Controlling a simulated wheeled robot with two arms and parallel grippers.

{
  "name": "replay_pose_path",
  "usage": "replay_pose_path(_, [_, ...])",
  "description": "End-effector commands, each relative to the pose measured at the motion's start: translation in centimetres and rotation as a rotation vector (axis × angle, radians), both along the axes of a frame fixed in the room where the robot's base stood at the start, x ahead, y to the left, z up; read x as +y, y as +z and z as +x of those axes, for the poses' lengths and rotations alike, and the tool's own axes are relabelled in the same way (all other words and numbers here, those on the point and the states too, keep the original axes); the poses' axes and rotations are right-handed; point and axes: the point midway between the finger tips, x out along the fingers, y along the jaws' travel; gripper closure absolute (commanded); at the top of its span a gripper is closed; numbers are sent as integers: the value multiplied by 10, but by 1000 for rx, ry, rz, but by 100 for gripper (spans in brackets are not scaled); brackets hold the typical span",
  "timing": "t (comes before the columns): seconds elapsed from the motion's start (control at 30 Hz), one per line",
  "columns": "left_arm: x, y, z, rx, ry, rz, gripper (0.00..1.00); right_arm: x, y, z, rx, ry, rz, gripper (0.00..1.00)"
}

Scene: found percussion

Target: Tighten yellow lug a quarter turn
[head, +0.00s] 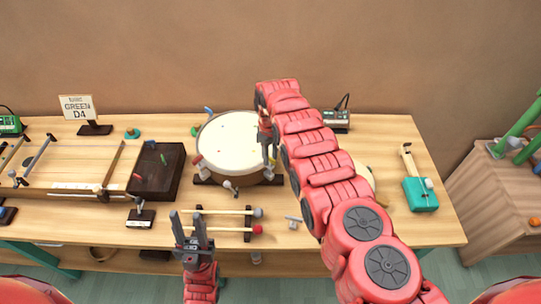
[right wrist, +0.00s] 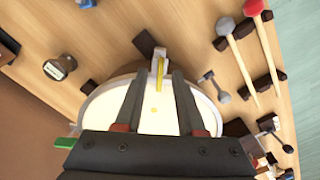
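The drum (head: 228,143) with a cream head and dark shell stands mid-table in the head view. Coloured lugs sit around its rim: blue (head: 208,110), green (head: 195,131) and red (head: 197,159). In the right wrist view the yellow lug (right wrist: 160,70) stands at the drum rim, between and slightly beyond my right fingertips, with a gap on both sides. My right gripper (head: 268,150) is open and points down at the drum's right edge; it also shows in the wrist view (right wrist: 158,80). In the head view my right arm hides the yellow lug. My left gripper (head: 187,214) is open and empty at the table's front.
Two mallets, grey-headed (head: 258,212) and red-headed (head: 257,230), lie on a rack in front of the drum. A dark tray (head: 150,180) and a stringed board (head: 70,160) lie left. A teal box (head: 420,194) stands right. A small grey key-like tool (head: 293,222) lies near the front.

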Motion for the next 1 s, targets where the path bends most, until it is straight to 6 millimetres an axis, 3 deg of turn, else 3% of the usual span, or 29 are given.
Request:
replay_pose_path(0.13, [0, 0, 0, 0, 0, 0, 62, 0, 0, 0, 0, 0, 0, 62])
replay_pose_path(0.37, [0, 0, 0, 0, 0, 0, 62, 0, 0, 0, 0, 0, 0, 100])
replay_pose_path(1.0, [0, 0, 0, 0, 0, 0, 62, 0, 0, 0, 0, -72, 0, 100])
